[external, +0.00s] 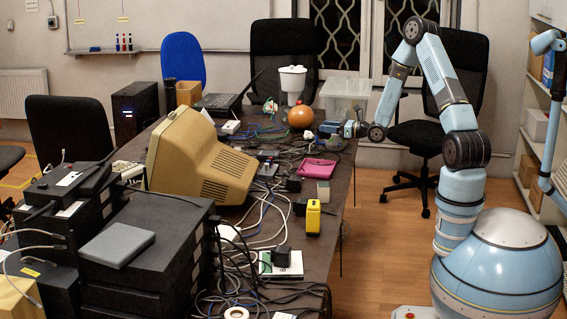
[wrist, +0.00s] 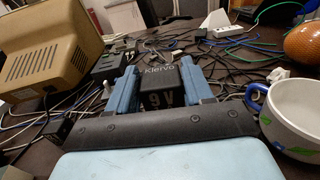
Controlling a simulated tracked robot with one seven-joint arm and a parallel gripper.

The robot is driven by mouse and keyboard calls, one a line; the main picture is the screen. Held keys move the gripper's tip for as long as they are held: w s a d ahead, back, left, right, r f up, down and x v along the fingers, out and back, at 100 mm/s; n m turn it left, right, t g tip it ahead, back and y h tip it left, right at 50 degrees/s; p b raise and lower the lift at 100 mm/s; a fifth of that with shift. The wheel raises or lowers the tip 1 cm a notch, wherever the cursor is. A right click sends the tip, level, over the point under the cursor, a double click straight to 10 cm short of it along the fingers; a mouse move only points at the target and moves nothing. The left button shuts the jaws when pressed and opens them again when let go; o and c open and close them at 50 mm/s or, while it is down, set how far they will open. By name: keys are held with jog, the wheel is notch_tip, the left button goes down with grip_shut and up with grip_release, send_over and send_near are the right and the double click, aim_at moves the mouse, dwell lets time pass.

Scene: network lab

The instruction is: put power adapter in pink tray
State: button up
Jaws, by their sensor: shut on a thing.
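The power adapter (wrist: 163,72) is a black block with white lettering, held between the two blue fingers of my gripper (wrist: 160,88) in the wrist view. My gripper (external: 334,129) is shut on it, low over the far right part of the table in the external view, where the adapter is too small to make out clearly. A flat pink tray (external: 317,169) lies on the table, nearer the camera than my gripper and slightly left of it. The tray does not show in the wrist view.
A white mug with a blue handle (wrist: 291,118) stands right of my gripper. An orange ball (external: 300,117) is behind left of it. A beige monitor (external: 205,160) fills the left of the table. Cables clutter the tabletop; a yellow device (external: 313,217) stands nearer the camera.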

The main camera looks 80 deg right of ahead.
jog(key=n+y, duration=0.1)
jog(key=y, duration=0.1)
send_over(321, 170)
notch_tip(321, 170, down, 4)
jog(key=r, duration=0.1)
jog(key=shift+a+f, duration=0.2)
jog(key=shift+f, duration=4.05)
jog(key=o, duration=1.1)
jog(key=shift+f, duration=0.1)
jog(key=shift+o, duration=0.2)
jog(key=shift+s, duration=0.1)
